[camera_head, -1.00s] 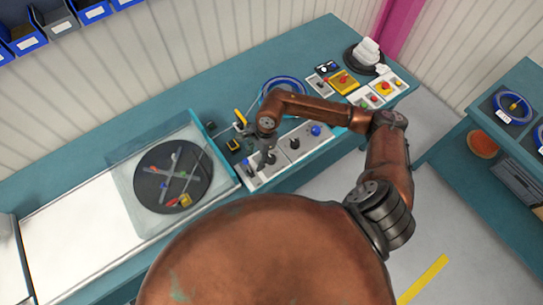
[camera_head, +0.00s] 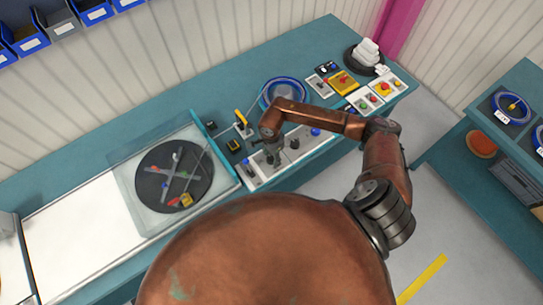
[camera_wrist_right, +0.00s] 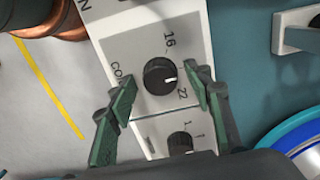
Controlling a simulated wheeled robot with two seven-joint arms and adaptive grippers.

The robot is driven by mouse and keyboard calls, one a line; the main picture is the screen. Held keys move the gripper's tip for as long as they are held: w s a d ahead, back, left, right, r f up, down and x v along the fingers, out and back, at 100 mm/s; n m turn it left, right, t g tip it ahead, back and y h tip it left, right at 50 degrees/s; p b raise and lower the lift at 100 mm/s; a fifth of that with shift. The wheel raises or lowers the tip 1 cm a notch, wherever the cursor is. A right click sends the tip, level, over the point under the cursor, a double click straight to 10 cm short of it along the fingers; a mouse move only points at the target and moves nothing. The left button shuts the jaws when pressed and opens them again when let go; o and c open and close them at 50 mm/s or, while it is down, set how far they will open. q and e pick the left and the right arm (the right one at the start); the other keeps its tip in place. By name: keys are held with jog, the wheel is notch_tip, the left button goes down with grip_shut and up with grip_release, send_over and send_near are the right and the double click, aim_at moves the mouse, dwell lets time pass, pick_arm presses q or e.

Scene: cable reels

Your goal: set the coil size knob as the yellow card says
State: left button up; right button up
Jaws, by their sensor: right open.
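The coil size knob (camera_wrist_right: 160,76) is black and round with a white mark, on a pale panel in the right wrist view. Labels 16 and 22 stand beside it, and its mark points right, between them and closer to 22. My right gripper (camera_wrist_right: 155,90) is open, with one finger on each side of the knob; I cannot tell whether they touch it. In the head view my right gripper (camera_head: 272,158) is over the control panel (camera_head: 262,177) and hides part of it. My left gripper is out of view.
A second black knob (camera_wrist_right: 182,142) is close to the fingers. Along the panel are another dark knob (camera_head: 294,143) and a blue knob (camera_head: 315,132). A dark reel disc (camera_head: 174,177) under a clear cover is to the left, and a blue coil (camera_head: 283,93) lies behind.

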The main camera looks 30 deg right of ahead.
jog(key=shift+c, duration=0.3)
jog(key=c, duration=1.1)
jog(key=shift+m, duration=0.4)
jog(key=shift+m+b, duration=0.6)
jog(key=shift+m, duration=0.3)
jog(key=m+b, duration=0.1)
jog(key=m, duration=0.2)
jog(key=shift+m, duration=0.3)
jog(key=m+b, duration=0.1)
jog(key=m, duration=0.4)
jog(key=shift+m, duration=0.3)
jog(key=shift+r+m, duration=0.1)
jog(key=shift+m, duration=0.2)
